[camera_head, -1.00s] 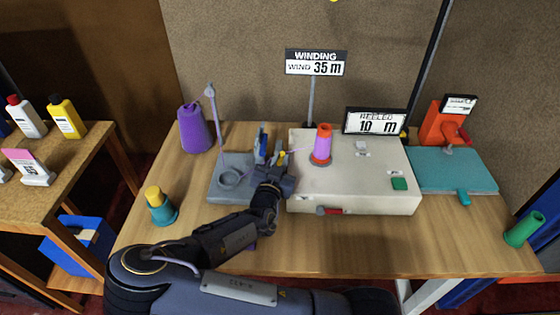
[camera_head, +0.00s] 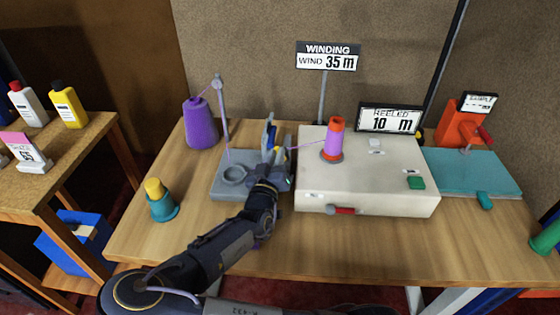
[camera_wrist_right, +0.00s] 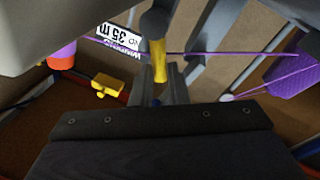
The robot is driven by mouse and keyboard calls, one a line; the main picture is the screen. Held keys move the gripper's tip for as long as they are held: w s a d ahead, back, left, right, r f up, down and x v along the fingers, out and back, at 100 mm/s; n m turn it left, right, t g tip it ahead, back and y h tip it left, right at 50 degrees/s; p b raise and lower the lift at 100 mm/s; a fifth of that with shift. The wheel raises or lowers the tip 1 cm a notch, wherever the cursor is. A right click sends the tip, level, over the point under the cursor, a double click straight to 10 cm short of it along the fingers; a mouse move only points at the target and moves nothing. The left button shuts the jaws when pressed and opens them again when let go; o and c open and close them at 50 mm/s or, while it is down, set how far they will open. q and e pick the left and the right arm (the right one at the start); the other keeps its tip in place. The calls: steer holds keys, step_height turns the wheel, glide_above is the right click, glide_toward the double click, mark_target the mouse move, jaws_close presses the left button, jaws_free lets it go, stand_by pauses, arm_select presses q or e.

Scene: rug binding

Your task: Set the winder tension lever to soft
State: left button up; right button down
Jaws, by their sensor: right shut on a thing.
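The winder is a pale box (camera_head: 375,180) on the table, with an orange-and-purple spool (camera_head: 333,140) standing on it. Left of it is a grey base (camera_head: 226,186) with a ring and a thin upright thread guide (camera_head: 219,110). The tension lever, with a yellow end, is in the right wrist view (camera_wrist_right: 157,58), close between the fingers. My right gripper (camera_wrist_right: 160,88) is shut on the lever. In the head view the right gripper (camera_head: 268,172) is over the right part of the grey base, hiding most of the lever. Any soft marking cannot be read. My left gripper is not in view.
A purple thread cone (camera_head: 200,125) stands behind left, with thread running to the spool. A teal-and-yellow cone (camera_head: 161,203) stands front left. Signs read 35 m (camera_head: 328,58) and 10 m (camera_head: 389,120). A teal plate (camera_head: 470,172) lies right.

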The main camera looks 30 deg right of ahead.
steer(key=shift+w+a+f+n+t+b, duration=0.15)
steer(key=shift+n+b, duration=0.1)
steer(key=shift+n, duration=0.25)
steer(key=shift+w+a+f+n+t+b, duration=0.1)
steer(key=shift+a+n+t+b, duration=0.1)
steer(key=shift+n, duration=0.3)
steer(key=c, duration=1.4)
jaws_free()
steer(key=shift+s+d+r, duration=0.1)
